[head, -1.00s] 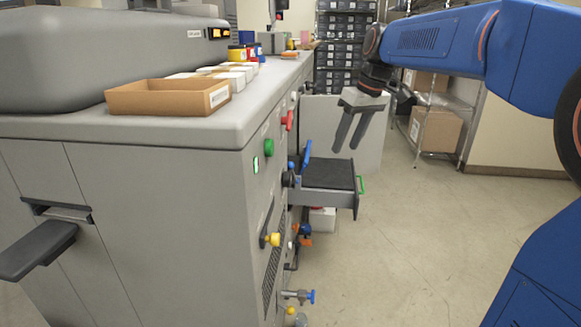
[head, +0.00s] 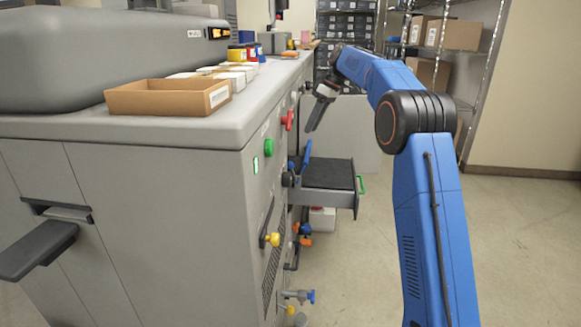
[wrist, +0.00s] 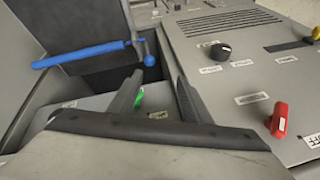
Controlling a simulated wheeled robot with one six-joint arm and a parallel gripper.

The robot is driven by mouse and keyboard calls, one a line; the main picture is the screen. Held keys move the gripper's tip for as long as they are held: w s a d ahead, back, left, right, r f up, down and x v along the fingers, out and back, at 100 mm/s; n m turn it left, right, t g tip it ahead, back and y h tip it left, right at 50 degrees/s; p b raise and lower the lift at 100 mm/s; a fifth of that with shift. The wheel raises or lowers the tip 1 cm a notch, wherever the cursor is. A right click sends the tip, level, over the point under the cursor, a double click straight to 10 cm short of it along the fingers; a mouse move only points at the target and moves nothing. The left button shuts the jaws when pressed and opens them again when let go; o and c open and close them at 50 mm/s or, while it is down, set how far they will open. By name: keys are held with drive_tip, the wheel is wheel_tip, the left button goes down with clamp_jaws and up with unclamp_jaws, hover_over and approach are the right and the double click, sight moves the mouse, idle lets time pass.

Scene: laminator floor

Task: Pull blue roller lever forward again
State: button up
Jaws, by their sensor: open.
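The blue roller lever (head: 307,150) stands tilted at the inner end of the dark-topped tray on the machine's right side. In the wrist view a long blue bar (wrist: 85,54) crosses the dark surface at the upper left, with a short blue knob-ended piece (wrist: 149,59) at its right end. I cannot tell how these two join. My gripper (head: 309,128) is open and empty, pointing down just above the lever in the head view. In the wrist view its fingers (wrist: 160,80) are apart, right of and nearer than the blue bar, not touching it.
The grey machine (head: 185,190) fills the left. A red knob (wrist: 280,120) and a black knob (wrist: 221,51) sit on its panel close right of my fingers. The dark-topped tray (head: 330,174) juts out below. Open floor (head: 360,270) lies right of it.

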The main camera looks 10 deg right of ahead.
sight(291, 164)
drive_tip(key=shift+n, duration=0.6)
drive_tip(key=w+x, duration=0.1)
drive_tip(key=x, duration=0.5)
drive_tip(key=w+x, duration=0.1)
drive_tip(key=x, duration=0.6)
drive_tip(key=w+x, duration=0.1)
drive_tip(key=x, duration=0.6)
drive_tip(key=shift+w+f, duration=0.1)
drive_tip(key=shift+w, duration=0.05)
drive_tip(key=shift+d, duration=0.1)
clamp_jaws()
